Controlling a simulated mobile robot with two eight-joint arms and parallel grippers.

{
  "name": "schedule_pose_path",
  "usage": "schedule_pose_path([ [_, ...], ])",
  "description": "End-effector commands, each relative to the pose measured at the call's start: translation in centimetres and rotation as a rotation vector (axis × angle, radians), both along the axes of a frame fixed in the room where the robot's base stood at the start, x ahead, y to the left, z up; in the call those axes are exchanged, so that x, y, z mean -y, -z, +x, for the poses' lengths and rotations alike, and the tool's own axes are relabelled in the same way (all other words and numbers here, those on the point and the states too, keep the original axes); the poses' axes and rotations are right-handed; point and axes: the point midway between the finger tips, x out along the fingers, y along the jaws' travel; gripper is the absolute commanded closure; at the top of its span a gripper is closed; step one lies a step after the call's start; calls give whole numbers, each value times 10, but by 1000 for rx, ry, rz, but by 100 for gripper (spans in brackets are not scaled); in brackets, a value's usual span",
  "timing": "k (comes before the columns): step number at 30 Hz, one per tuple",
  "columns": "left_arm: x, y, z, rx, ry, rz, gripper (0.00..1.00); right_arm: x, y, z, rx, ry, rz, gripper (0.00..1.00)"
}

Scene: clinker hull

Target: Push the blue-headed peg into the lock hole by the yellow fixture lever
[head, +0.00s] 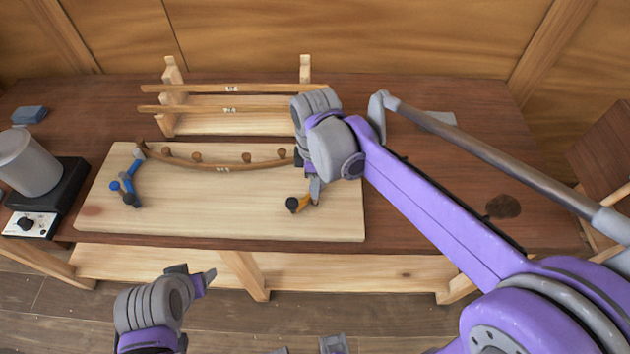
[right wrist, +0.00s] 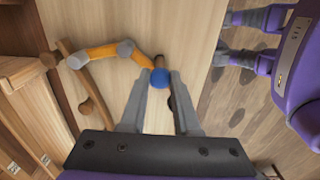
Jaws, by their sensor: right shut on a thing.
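My right gripper (head: 312,196) is low over the right end of the pale board. In the right wrist view its fingers (right wrist: 161,80) are shut on the round blue head of the peg (right wrist: 160,78). The peg's shaft is hidden, and so is the lock hole. The yellow fixture lever (right wrist: 103,52), with grey joints, reaches from the curved wooden strip to just beside the blue head. In the head view the lever (head: 302,204) shows partly below the gripper, with a dark end. My left gripper (head: 194,279) is empty, its fingers apart, in front of the table.
The pale board (head: 240,215) carries a curved wooden strip (head: 215,165) with several knobs and a blue lever (head: 130,185) at left. A wooden rack (head: 220,128) stands behind. A grey cylinder (head: 28,162) and control box are at left. The table's right side is mostly clear.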

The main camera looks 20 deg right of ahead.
Motion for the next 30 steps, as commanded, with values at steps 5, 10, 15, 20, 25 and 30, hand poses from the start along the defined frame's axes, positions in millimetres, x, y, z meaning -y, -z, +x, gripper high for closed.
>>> schedule_pose_path([
  [5,0,-1,0,0,0,0,35,0,-1,0,0,0,0,100],
  [10,0,0,0,0,0,0,35,0,0,0,0,0,0,100],
  [15,0,3,-1,-2,0,0,35,0,4,0,0,0,0,100],
  [20,0,6,-2,-4,0,0,35,0,8,0,0,0,0,100],
  [25,0,9,-3,-6,0,0,35,0,12,0,0,0,0,100],
  [30,0,13,-4,-8,0,0,35,0,16,0,0,0,0,100],
])
